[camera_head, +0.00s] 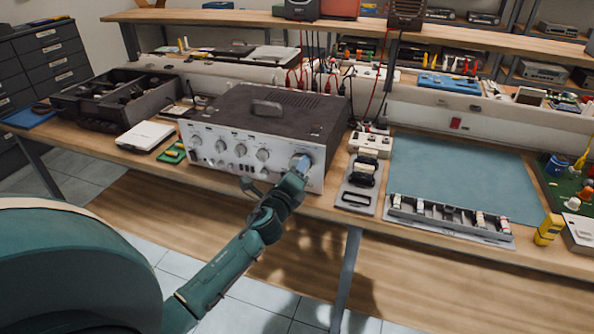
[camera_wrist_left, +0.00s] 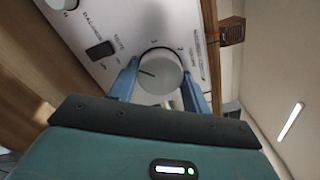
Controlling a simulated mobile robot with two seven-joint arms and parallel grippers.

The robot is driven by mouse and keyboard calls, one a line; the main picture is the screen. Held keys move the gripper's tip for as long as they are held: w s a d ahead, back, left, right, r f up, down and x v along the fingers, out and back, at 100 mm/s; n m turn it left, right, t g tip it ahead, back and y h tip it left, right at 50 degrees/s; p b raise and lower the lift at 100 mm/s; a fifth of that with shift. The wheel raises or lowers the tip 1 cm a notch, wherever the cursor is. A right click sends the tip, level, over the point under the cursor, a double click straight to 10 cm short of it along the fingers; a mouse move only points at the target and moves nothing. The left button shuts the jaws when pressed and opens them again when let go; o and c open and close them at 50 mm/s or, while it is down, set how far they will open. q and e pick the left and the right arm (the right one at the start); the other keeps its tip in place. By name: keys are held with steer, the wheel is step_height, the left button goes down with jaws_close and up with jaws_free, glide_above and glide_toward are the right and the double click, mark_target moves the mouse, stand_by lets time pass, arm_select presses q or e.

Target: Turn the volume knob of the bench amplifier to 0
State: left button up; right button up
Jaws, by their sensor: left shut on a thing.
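The bench amplifier (camera_head: 262,110), with a silver front and dark top, stands on the workbench. Its front carries a row of round knobs. My left gripper (camera_head: 300,164) reaches the large knob at the right end of the front, and the blue fingers mostly hide it there. In the left wrist view, the volume knob (camera_wrist_left: 160,71) is a pale round knob with a dark pointer line toward the left. My left gripper's blue fingers (camera_wrist_left: 160,85) are shut on it, one on each side. Scale marks around it are too small to read surely. My right gripper is not in view.
A black tray (camera_head: 110,108) and a white box (camera_head: 146,134) lie left of the amplifier. A grey tray (camera_head: 357,190), a teal mat (camera_head: 460,170) and a parts rack (camera_head: 450,217) lie to its right. Cables hang behind it.

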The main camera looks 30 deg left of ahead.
arm_select(q)
steer(key=o, duration=1)
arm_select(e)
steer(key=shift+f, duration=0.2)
arm_select(q)
steer(key=b+v, duration=0.1)
steer(key=v, duration=1.2)
steer(key=shift+s+d, duration=0.1)
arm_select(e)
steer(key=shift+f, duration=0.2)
